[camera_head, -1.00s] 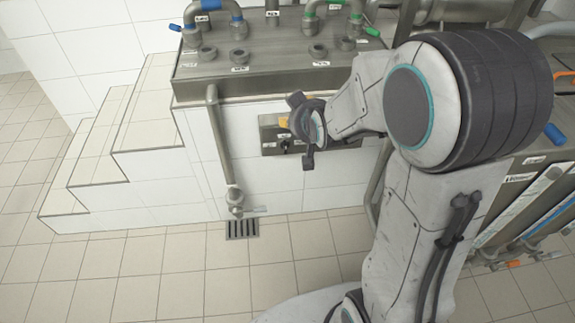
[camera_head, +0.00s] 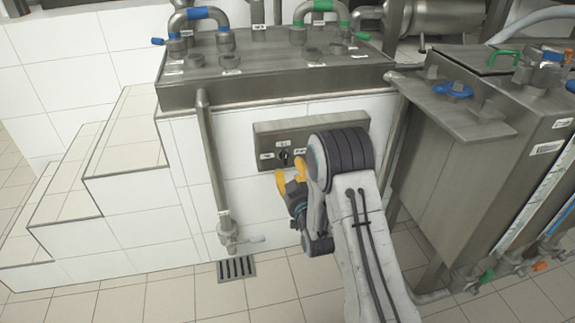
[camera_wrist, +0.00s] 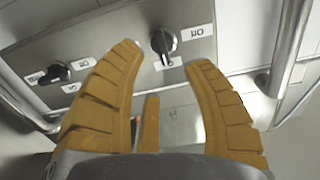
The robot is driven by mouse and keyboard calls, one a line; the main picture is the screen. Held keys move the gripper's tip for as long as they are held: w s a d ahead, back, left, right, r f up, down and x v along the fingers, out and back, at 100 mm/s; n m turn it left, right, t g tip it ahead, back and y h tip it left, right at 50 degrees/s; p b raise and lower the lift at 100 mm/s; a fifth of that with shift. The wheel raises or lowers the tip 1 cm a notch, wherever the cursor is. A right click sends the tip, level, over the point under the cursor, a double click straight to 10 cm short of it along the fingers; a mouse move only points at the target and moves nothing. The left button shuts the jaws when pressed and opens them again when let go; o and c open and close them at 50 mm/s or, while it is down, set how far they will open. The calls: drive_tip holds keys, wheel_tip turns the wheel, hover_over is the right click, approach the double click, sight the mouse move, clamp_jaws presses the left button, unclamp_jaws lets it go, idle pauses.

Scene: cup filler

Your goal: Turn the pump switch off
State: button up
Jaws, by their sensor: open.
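A grey metal control panel (camera_head: 265,138) is on the white tiled wall. A black rotary switch (camera_head: 285,157) shows on its left part in the head view. The wrist view shows two black switches with white labels: one (camera_wrist: 164,42) upper middle, one (camera_wrist: 55,73) at left. The labels are too small to tell surely which is the pump switch. My gripper (camera_head: 290,174) is just below and in front of the panel, with orange fingers. In the wrist view my gripper (camera_wrist: 163,58) is open and empty, its fingertips apart on either side of the upper-middle switch, not visibly touching it.
A vertical pipe with a valve (camera_head: 228,232) stands left of the panel, above a floor drain (camera_head: 236,268). Tiled steps (camera_head: 105,190) are farther left. A steel tank (camera_head: 440,170) stands close on the right. A steel counter (camera_head: 270,85) overhangs the panel.

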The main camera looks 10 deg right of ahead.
sight(285, 158)
drive_tip(key=shift+w+b, duration=2.35)
drive_tip(key=shift+w, duration=1.2)
drive_tip(key=shift+c, duration=0.2)
clamp_jaws()
